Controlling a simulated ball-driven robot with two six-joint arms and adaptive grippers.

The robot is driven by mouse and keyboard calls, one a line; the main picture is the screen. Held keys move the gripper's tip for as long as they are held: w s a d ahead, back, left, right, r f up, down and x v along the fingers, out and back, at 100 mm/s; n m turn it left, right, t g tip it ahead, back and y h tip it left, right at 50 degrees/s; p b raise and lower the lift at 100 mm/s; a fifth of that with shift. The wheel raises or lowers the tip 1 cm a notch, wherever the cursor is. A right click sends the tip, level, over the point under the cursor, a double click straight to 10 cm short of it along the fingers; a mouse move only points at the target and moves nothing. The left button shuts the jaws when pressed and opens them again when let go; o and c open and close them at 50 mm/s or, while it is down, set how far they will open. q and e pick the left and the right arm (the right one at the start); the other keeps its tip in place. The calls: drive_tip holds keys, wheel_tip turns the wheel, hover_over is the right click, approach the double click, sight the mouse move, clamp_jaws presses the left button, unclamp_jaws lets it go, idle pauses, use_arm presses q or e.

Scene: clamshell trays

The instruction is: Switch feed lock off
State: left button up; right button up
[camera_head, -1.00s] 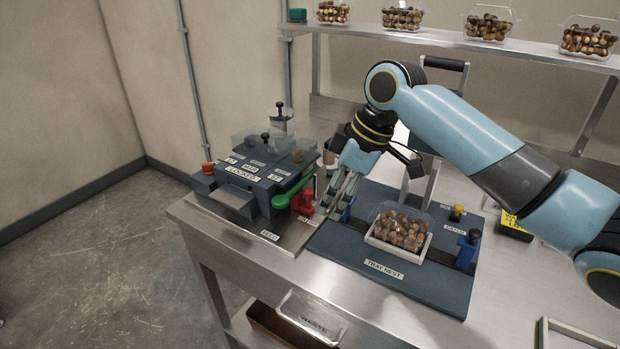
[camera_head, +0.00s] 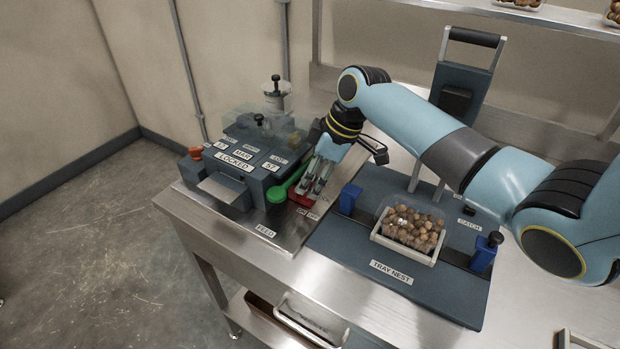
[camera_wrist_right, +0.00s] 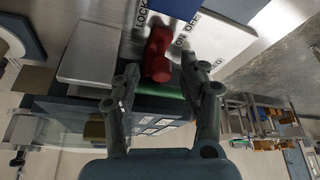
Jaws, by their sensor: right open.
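The feed lock switch is a red knob or lever. It shows in the wrist view (camera_wrist_right: 157,55) beside a white label plate reading LOCK, ON and OFF (camera_wrist_right: 215,40). In the head view, its red part (camera_head: 301,198) is mostly hidden under my right gripper (camera_head: 311,190). My right gripper is open, fingers pointing down at the switch. In the wrist view my right gripper (camera_wrist_right: 162,72) has one finger on each side of the red knob; contact is not clear. The feed machine (camera_head: 235,165) carries a sign reading LOCKED. My left gripper is not in view.
A green handle (camera_head: 284,187) lies just left of the gripper on the machine's side. To the right are a tray nest (camera_head: 395,285) with a filled clamshell tray (camera_head: 405,250), blue posts (camera_head: 349,199) and an upright black-handled frame (camera_head: 465,85).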

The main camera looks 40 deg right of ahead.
drive_tip(key=shift+w+a+f, duration=0.1)
drive_tip(key=shift+a+f, duration=0.1)
drive_tip(key=shift+f, duration=0.25)
drive_tip(key=shift+c, duration=1.5)
drive_tip(key=c, duration=0.4)
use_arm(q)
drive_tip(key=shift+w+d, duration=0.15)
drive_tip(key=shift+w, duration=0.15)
use_arm(e)
clamp_jaws()
